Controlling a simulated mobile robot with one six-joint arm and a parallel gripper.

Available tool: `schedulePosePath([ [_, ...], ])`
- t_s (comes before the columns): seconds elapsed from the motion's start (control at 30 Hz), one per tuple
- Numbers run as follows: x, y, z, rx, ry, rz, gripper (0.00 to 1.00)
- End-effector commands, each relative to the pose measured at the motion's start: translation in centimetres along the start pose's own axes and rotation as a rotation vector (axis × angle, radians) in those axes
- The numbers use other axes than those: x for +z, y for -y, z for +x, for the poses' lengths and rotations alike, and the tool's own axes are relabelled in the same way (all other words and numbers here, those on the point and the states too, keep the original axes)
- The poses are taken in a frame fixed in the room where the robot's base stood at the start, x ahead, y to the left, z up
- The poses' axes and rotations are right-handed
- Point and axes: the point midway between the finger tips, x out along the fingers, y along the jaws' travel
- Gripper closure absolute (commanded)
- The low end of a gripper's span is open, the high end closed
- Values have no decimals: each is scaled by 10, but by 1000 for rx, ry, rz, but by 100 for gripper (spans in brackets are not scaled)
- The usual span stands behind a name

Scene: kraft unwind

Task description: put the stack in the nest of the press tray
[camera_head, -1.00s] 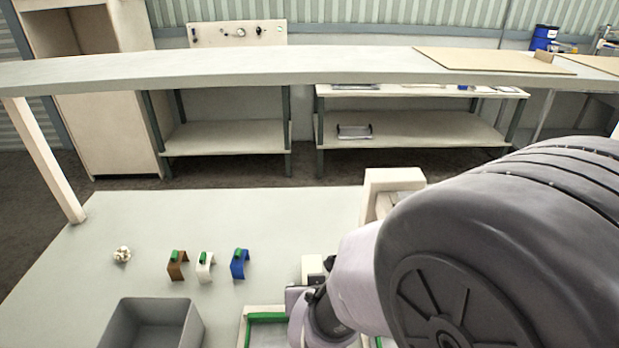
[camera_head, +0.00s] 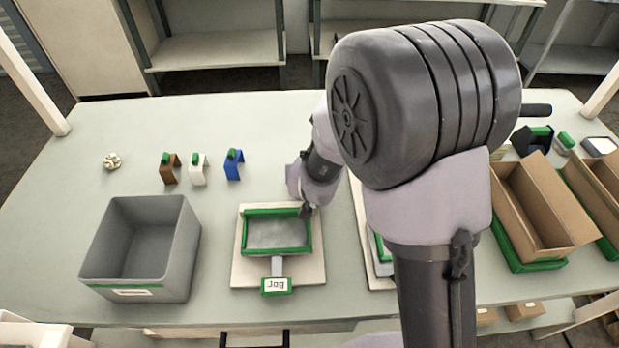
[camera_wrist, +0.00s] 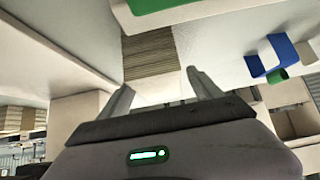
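A layered stack of brown sheets (camera_wrist: 150,58) shows in the wrist view, just beyond my gripper (camera_wrist: 160,80). The two fingers are spread, with a gap between the stack and the right fingertip; I cannot tell whether the left one touches it. The head view does not show the stack; my arm hides part of the table there. In the head view, my gripper (camera_head: 306,208) is small and partly hidden beside a green-rimmed tray labelled "Jog" (camera_head: 276,212). Another green-edged tray (camera_head: 381,250) is mostly hidden behind my arm. I cannot tell which is the press tray.
A grey bin (camera_head: 185,255) stands left of the Jog tray. Brown, white and blue (camera_head: 233,166) holders stand behind. Open cardboard boxes (camera_head: 540,215) are at the right. The table's left middle is clear.

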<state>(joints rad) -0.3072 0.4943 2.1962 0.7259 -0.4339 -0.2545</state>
Motion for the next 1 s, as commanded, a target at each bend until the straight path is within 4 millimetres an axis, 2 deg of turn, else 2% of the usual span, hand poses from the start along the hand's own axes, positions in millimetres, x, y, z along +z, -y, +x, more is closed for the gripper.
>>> schedulePosePath([
  [0.03,0,0,0,0,0,0,37],
  [0.3,0,0,0,0,0,0,90],
  [0.37,0,0,0,0,-1,0,100],
  [0.57,-4,0,-4,0,-1,0,100],
  [0.8,-51,0,-51,0,-3,2,100],
  [1.0,-72,0,-72,0,-1,1,100],
])
